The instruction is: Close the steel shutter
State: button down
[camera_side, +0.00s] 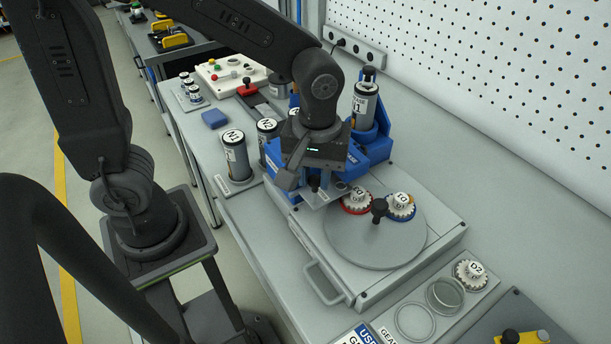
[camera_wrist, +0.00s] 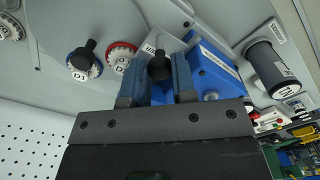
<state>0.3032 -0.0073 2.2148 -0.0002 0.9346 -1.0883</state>
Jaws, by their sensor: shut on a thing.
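The steel shutter, which I take to be the small grey plate (camera_side: 329,193) at the front of the blue fixture (camera_side: 368,150), also shows in the wrist view (camera_wrist: 163,42). A black knob (camera_wrist: 159,69) stands at the plate. My gripper (camera_side: 314,183) is low over the plate, its two blue-grey fingers (camera_wrist: 159,78) on either side of the knob and shut on it. How far the plate covers the opening is hidden by my gripper and wrist in the side view.
Right of the plate, a round turntable (camera_side: 365,245) carries a red-rimmed gear (camera_side: 356,201), a blue-rimmed gear (camera_side: 401,206) and a black knob (camera_side: 379,209). Labelled cylinders (camera_side: 236,155) stand left of the fixture. A gear tray (camera_side: 405,338) lies at the front right. A pegboard wall (camera_side: 480,80) bounds the back.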

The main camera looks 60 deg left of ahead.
jog(key=c, duration=0.9)
grip_release()
jog(key=shift+c, duration=0.2)
notch_tip(320, 180, up, 14)
jog(key=shift+f, duration=0.1)
